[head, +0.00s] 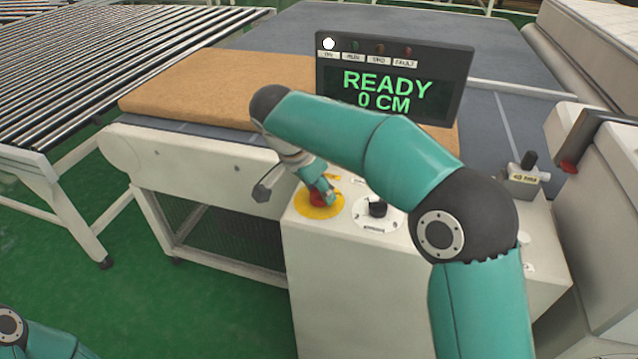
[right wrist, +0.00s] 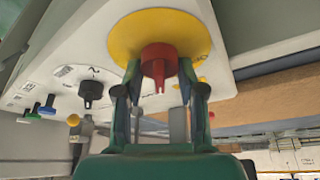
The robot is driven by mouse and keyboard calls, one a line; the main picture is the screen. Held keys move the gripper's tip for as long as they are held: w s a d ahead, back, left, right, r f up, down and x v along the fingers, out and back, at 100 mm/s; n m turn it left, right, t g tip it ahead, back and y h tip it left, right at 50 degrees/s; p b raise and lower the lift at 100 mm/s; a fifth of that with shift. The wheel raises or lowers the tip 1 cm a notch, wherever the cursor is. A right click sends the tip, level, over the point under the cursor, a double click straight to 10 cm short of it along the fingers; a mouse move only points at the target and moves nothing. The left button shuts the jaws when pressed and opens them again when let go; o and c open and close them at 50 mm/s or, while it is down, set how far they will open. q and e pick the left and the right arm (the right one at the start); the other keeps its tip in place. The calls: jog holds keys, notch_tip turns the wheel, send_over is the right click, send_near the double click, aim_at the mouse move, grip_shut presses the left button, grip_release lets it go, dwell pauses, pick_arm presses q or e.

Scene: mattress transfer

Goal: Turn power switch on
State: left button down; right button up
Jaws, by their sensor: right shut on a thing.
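The red power switch (head: 316,199) sits on a round yellow plate (head: 303,210) on top of the pale control cabinet (head: 320,270). In the right wrist view the red switch (right wrist: 159,62) stands out from the yellow plate (right wrist: 128,38), with a finger on each side. My right gripper (head: 325,193) is shut on the switch; it also shows in the right wrist view (right wrist: 160,80). The dark display (head: 390,85) reads READY and 0 CM, with its leftmost lamp (head: 328,43) lit white. My left gripper is out of view.
A black knob (head: 377,208) on a white dial stands right of the switch. A tan mattress (head: 200,85) lies on the table behind. A roller conveyor (head: 90,70) is at the left. A small grey box with a black knob (head: 525,175) stands at the right.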

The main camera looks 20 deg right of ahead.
jog(key=shift+a+r+m+g+p, duration=0.1)
jog(key=shift+m+g+p, duration=0.45)
jog(key=shift+m, duration=0.75)
jog(key=o, duration=1.1)
jog(key=shift+o, duration=0.2)
jog(key=shift+h, duration=0.3)
jog(key=v, duration=1.1)
jog(key=shift+r, duration=0.35)
jog(key=shift+a, duration=0.1)
